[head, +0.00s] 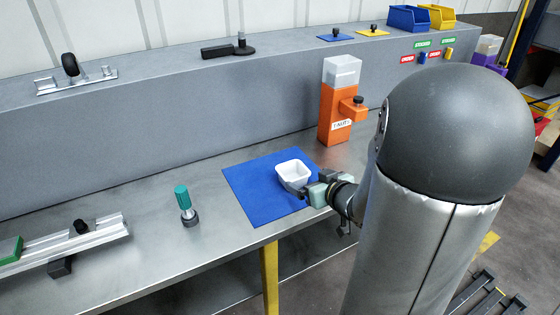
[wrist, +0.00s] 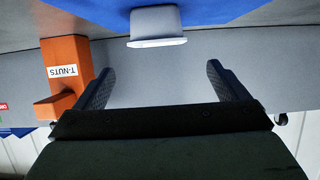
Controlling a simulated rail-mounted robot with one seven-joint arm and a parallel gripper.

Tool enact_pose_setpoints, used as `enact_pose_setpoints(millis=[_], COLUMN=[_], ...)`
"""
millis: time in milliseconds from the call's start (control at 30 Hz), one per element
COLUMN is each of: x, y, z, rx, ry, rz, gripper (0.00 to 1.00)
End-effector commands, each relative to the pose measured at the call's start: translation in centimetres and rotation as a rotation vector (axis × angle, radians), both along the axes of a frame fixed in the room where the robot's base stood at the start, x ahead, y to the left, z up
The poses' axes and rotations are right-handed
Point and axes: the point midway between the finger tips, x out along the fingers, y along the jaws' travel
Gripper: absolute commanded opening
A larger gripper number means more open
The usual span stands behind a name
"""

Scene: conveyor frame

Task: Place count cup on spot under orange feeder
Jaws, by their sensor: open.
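The white count cup (head: 293,171) stands upright on a blue mat (head: 252,188) on the metal bench. My gripper (head: 297,188) is low over the mat's right side, close by the cup, and partly covers the cup's lower side. In the wrist view, my gripper (wrist: 160,68) is open with nothing between its fingers. The cup (wrist: 157,22) shows just beyond the fingertips, roughly centred between them. The orange feeder (head: 333,112) with a clear top stands behind and right of the mat. Its T-NUTS label shows in the wrist view (wrist: 63,72). I cannot make out a marked spot under it.
A green-handled tool (head: 184,203) stands left of the mat. An aluminium rail piece (head: 75,243) lies at the front left. The grey raised ledge (head: 150,140) runs behind the bench, with blue (head: 408,19) and yellow bins (head: 437,17) on it. Bench between mat and feeder looks clear.

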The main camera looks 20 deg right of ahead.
Motion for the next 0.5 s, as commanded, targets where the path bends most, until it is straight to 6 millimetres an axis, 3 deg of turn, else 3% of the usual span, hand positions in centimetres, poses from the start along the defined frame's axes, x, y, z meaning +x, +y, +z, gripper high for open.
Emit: enact_pose_setpoints(millis=[33, 200, 500], x=[1.1, 3.9, 6.2], y=[0.2, 0.3, 0.4], z=[-1.0, -2.1, -3.0], rx=[0.001, 0.0, 0.0], ry=[0.003, 0.001, 0.002], rz=[0.004, 0.002, 0.001], gripper=[0.94, 0.94, 0.94])
